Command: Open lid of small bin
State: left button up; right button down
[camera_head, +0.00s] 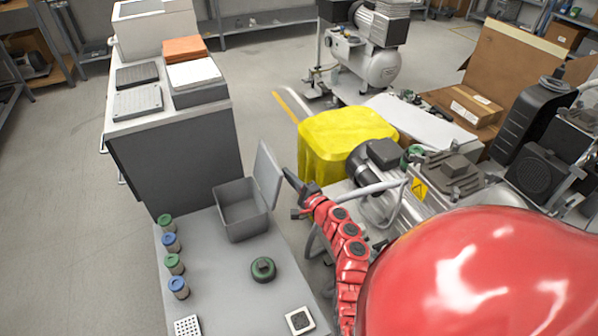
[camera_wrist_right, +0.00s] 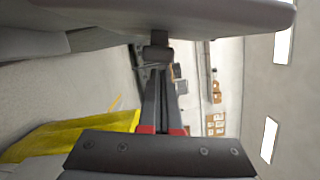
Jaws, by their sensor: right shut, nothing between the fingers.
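The small grey bin (camera_head: 241,212) stands on the light table (camera_head: 215,295), its inside open to view and looking empty. Its lid (camera_head: 267,175) stands up, roughly upright, along the bin's right side. My right gripper (camera_head: 288,180) is just right of the lid, with its tips close to the lid's outer face. Its fingers also show in the right wrist view (camera_wrist_right: 158,75), shut with nothing between them. A grey slab across the top of that view appears to be the lid; I cannot tell whether the tips touch it. My left gripper is not in view.
Several green- and blue-capped jars (camera_head: 171,243) line the table's left edge. A green round object (camera_head: 263,269) sits in front of the bin.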

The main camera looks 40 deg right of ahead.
aim_at(271, 174)
jog(key=shift+w+a, duration=0.1)
jog(key=shift+a, duration=0.1)
jog(key=shift+w+a+r+n+g, duration=0.15)
jog(key=shift+a+r+n, duration=0.15)
jog(key=shift+r+n, duration=0.2)
jog(key=shift+a+r+n+g, duration=0.15)
jog(key=shift+a+r+n, duration=0.2)
jog(key=shift+n, duration=0.25)
